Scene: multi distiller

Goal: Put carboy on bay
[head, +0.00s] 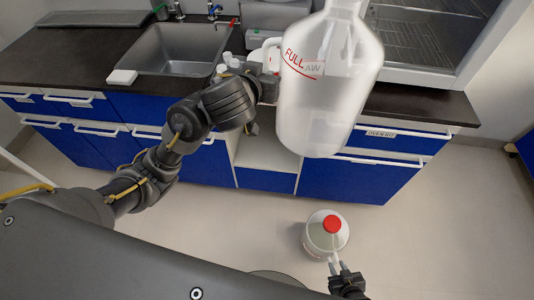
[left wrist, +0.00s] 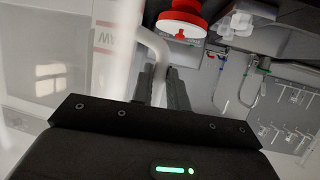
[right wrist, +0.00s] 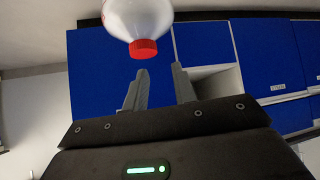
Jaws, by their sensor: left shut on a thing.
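A large translucent white carboy (head: 325,90) with red "FULL" lettering is held upright in front of the counter, its top cut off in the head view. My left gripper (head: 272,88) is shut on its side handle. The left wrist view shows the pale handle (left wrist: 155,45) between the fingers, with a red cap (left wrist: 182,20) above. A second carboy (head: 318,243) with a red cap is low near the floor. My right gripper (head: 341,268) is beside it, fingers apart and empty; this carboy (right wrist: 138,12) shows beyond the fingertips in the right wrist view. An open recess (head: 265,152), possibly the bay, is partly hidden behind the held carboy.
The dark counter (head: 75,55) has a sink (head: 180,52), a white block (head: 122,77) and small bottles (head: 228,62) behind my left arm. Blue drawers (head: 350,180) run along the front. A glass-fronted cabinet (head: 440,35) stands at the right. The floor at right is clear.

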